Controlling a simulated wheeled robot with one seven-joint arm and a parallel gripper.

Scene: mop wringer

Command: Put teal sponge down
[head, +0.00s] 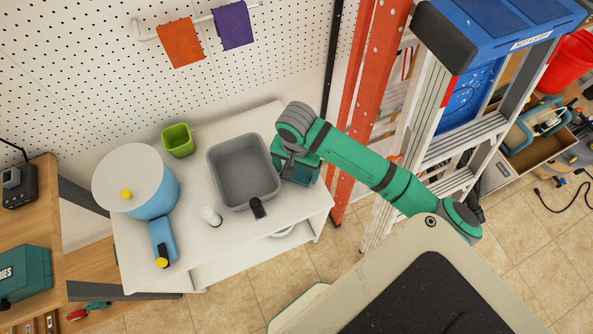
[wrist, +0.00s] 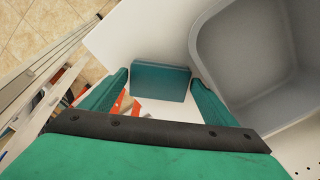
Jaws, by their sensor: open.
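The teal sponge (wrist: 160,83) is a dark teal block in the wrist view, at the white table's edge beside the grey basin (wrist: 245,60). My gripper (wrist: 158,92) is open, with one finger on each side of the sponge and visible gaps between. The sponge looks as if it rests on the white table (wrist: 125,38), but its underside is hidden. In the head view my gripper (head: 297,170) is low at the right end of the table, just right of the grey basin (head: 243,172). There I cannot clearly tell the sponge from the teal gripper.
Orange (head: 180,43) and purple (head: 233,25) cloths hang behind. A stepladder (head: 440,120) stands close on the right.

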